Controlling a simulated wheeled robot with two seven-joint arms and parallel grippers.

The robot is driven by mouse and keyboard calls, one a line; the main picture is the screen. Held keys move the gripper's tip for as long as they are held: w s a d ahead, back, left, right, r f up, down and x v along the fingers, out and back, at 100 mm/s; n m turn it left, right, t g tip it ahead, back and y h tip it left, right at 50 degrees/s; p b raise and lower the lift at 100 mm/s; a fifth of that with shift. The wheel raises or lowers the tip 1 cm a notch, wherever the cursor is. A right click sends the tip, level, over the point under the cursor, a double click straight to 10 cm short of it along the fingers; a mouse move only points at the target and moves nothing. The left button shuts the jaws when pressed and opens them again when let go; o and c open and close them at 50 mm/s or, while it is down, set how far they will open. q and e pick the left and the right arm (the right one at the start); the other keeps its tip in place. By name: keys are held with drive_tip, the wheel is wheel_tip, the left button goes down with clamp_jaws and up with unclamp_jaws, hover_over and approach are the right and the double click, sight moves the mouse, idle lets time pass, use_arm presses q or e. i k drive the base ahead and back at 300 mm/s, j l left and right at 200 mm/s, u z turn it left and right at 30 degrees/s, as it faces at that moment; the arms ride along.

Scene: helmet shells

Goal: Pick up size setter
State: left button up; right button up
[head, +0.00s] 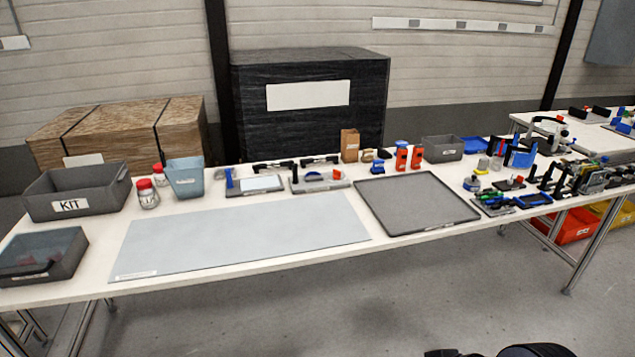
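I cannot tell for sure which of the small items on the long white table is the size setter. Several small tools and fixtures stand along its back edge and crowd its right end. They include a flat grey fixture with a red-orange block (320,181), a board with a blue upright part (254,184), and two orange-red items (409,158). Neither gripper can be made out. A dark part of my own body shows at the bottom edge, right of centre; it is cut off by the frame.
A grey KIT bin (77,203), a smaller grey bin (42,258), a blue-grey bin (185,178) and red-lidded jars (147,194) fill the left end. A pale mat (240,237) and a grey tray (415,203) lie empty. Red and yellow bins (572,228) sit beneath the right side.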

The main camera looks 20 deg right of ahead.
sight(312, 181)
drive_tip(key=i+l+u, duration=0.4)
drive_tip(key=i+l, duration=0.15)
drive_tip(key=i+l+u, duration=0.25)
drive_tip(key=l, duration=0.15)
drive_tip(key=i+l+u, duration=0.2)
drive_tip(key=l, duration=0.2)
drive_tip(key=i+l+u, duration=0.2)
drive_tip(key=l, duration=0.2)
